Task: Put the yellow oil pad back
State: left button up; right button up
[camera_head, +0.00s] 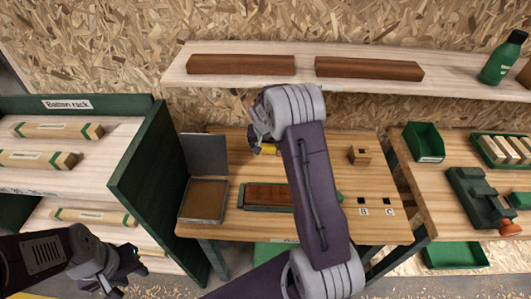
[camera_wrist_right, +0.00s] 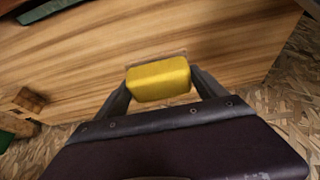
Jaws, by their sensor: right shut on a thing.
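The yellow oil pad (camera_wrist_right: 158,80) is between the two fingers of my right gripper (camera_wrist_right: 160,88) in the right wrist view. The gripper is shut on it, above the wooden bench. In the head view a small part of the yellow pad (camera_head: 268,149) shows beside my right gripper (camera_head: 258,146), near the back of the bench; the arm hides much of the area. A thin reddish edge shows just behind the pad in the wrist view; I cannot tell what it is. My left gripper (camera_head: 118,280) is at the lower left, away from the bench; its fingers are too unclear to read.
A grey open-lidded box (camera_head: 204,200) and a green-edged tray with a brown block (camera_head: 266,196) sit on the bench (camera_head: 226,229). A small wooden block (camera_head: 359,155) stands right of my arm. The green-sided baton rack (camera_head: 150,175) is left; a shelf (camera_head: 300,85) is behind.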

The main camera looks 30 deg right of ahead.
aim_at(266, 161)
jog(key=f, duration=0.6)
jog(key=shift+s+a+f, duration=0.1)
jog(key=shift+s+f, duration=0.1)
jog(key=shift+s, duration=0.05)
jog(key=shift+w+f, duration=0.3)
jog(key=shift+s+f+b, duration=0.1)
jog(key=shift+f+b, duration=0.1)
jog(key=shift+b, duration=0.1)
jog(key=o, duration=1.4)
jog(key=shift+r, duration=0.2)
jog(key=shift+r+p, duration=0.3)
jog(key=shift+p, duration=0.25)
jog(key=v, duration=1.2)
jog(key=s+a+n+g+y, duration=0.1)
jog(key=s+a+n, duration=0.1)
jog(key=s+a, duration=0.2)
jog(key=s+a+n+y, duration=0.1)
jog(key=s+a, duration=0.3)
jog(key=s, duration=0.6)
jog(key=s+a+n+g, duration=0.1)
jog(key=s+a+n, duration=0.2)
jog(key=s, duration=0.4)
jog(key=shift+s+a+f+g+y, duration=0.15)
jog(key=shift+a+f+g+y, duration=0.2)
jog(key=shift+a, duration=0.3)
